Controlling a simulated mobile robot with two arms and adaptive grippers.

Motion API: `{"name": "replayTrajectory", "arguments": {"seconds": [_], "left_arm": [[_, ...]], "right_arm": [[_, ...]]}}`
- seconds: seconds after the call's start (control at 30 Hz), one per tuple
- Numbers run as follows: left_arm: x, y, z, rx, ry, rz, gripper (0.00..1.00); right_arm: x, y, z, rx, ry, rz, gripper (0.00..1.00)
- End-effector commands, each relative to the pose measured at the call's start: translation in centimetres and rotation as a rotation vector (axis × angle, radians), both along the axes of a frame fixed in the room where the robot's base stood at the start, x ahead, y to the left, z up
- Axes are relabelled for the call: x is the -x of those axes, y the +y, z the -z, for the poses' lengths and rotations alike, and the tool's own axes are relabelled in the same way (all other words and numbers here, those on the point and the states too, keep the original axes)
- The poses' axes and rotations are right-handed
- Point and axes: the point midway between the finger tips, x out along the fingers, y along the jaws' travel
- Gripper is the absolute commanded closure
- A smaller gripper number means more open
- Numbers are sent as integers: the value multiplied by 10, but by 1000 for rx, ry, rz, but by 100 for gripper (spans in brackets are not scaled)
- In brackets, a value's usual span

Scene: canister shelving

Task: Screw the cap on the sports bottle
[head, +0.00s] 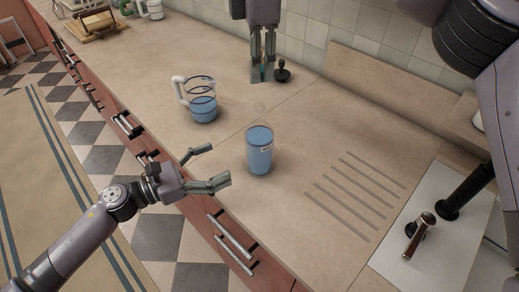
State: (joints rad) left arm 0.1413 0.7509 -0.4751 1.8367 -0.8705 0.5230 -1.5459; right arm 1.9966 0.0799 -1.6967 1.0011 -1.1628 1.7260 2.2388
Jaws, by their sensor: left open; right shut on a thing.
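The sports bottle (260,154) stands upright on the counter, blue with a clear upper rim and a small light label. My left gripper (215,166) is open and empty, just left of the bottle, with its fingers toward it and apart from it. My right gripper (262,79) points down beyond the bottle, near the back wall, with its fingers close together. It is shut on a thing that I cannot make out. I cannot clearly identify a cap.
A small black knobbed object (282,71) is close beside my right fingertips. A clear jug (202,101) with blue contents stands left of the bottle. Drain grooves (354,195) and a sink area with a dark tap (419,236) lie to the right. The counter (310,130) right of the bottle is clear.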

Motion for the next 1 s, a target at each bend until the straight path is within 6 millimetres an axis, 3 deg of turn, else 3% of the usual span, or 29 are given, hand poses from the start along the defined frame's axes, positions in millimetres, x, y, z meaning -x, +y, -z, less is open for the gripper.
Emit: {"name": "replayTrajectory", "arguments": {"seconds": [0.33, 0.8, 1.0], "left_arm": [[-7, -11, -1, 6, 1, -2, 19], [-49, -83, -2, 5, 1, -2, 19], [-58, -100, -1, 5, 3, -1, 19]], "right_arm": [[0, 0, 0, 0, 0, 0, 82], [0, 0, 0, 0, 0, -1, 82], [0, 0, 0, 0, 0, -1, 82]]}}
